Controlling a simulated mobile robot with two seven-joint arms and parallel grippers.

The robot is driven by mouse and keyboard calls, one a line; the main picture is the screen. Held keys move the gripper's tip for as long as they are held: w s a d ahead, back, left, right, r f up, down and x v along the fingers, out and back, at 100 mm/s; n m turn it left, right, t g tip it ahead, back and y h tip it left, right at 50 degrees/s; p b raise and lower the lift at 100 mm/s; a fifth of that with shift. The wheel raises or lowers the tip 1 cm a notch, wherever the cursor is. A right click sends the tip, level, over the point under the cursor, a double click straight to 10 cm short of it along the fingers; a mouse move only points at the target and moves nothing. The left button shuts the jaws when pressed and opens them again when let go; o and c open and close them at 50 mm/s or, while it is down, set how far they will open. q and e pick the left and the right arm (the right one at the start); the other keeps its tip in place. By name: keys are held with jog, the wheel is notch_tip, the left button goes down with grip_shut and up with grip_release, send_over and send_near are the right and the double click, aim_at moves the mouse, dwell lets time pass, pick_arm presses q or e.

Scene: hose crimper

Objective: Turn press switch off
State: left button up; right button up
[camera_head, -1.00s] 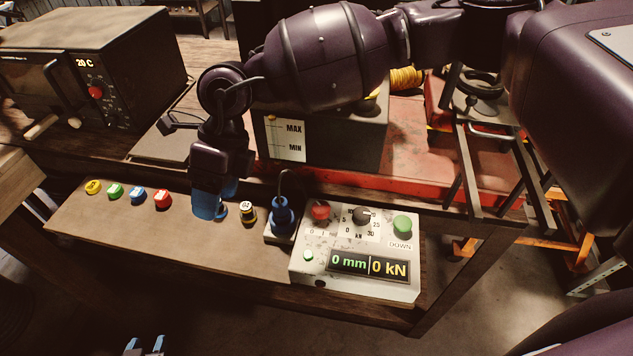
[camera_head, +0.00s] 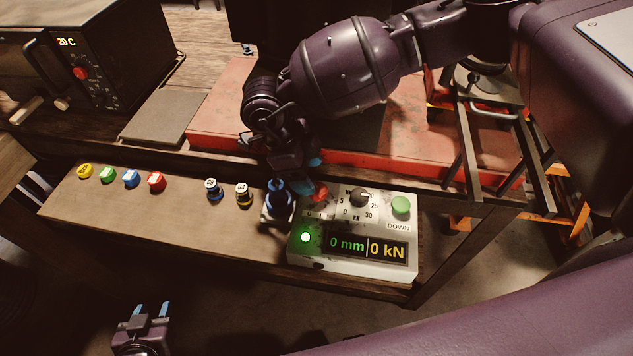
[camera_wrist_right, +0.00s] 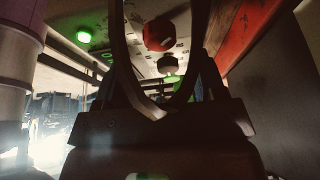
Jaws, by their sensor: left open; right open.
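The press control box (camera_head: 350,250) sits at the right end of the long panel. It has a red knob (camera_head: 320,191), a dark dial (camera_head: 361,197), a green DOWN button (camera_head: 401,205), a lit green lamp (camera_head: 305,238) and a display (camera_head: 367,246) reading 0 mm and 0 kN. My right gripper (camera_head: 307,168) is open just above and behind the red knob, partly hidden by its own wrist. In the right wrist view the red knob (camera_wrist_right: 159,32) shows ahead between the dark fingers; contact cannot be told. My left gripper (camera_head: 151,310) is open and empty, low in front of the panel.
The red press base (camera_head: 225,120) lies behind. An oven-like unit (camera_head: 118,60) stands at the back left.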

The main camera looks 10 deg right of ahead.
aim_at(318, 188)
jog(key=shift+p+x, duration=0.3)
jog(key=shift+x, duration=2.15)
jog(key=shift+c, duration=0.3)
jog(key=c, duration=0.8)
jog(key=shift+c, duration=0.2)
